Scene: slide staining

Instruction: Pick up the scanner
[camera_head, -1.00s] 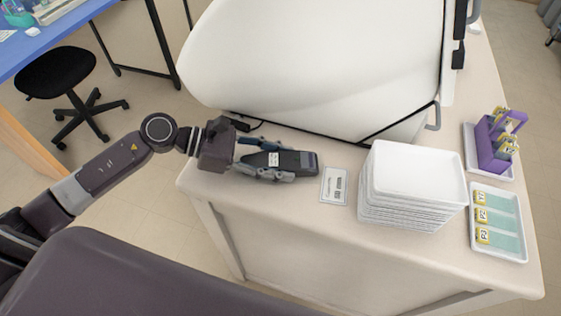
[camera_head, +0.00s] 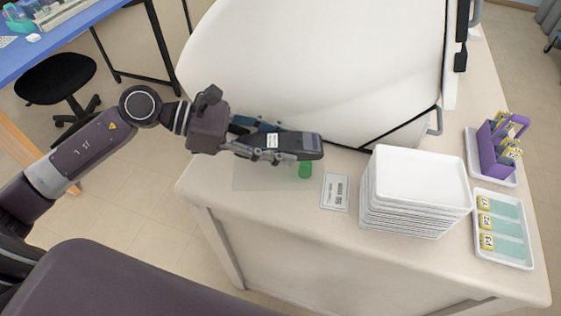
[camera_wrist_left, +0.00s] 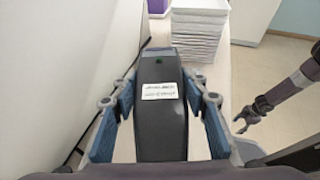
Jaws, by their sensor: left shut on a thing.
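The scanner (camera_head: 298,145) is a dark handheld device with a white label. My left gripper (camera_head: 262,142) is shut on it and holds it above the table, with its head pointing right. In the left wrist view the scanner (camera_wrist_left: 160,115) lies lengthwise between the two finger pads of the left gripper (camera_wrist_left: 160,110). The scanner's rear end is hidden by the gripper in the head view. My right gripper is not in the head view; an arm with a gripper (camera_wrist_left: 250,118) shows small at the right of the left wrist view, its jaw state unclear.
Below the scanner are a translucent mat (camera_head: 262,178) and a green spot (camera_head: 305,170). To the right are a printed card (camera_head: 335,191), a stack of white trays (camera_head: 415,190), a slide tray (camera_head: 503,257) and a purple rack (camera_head: 490,150). A large white machine (camera_head: 320,70) stands close behind.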

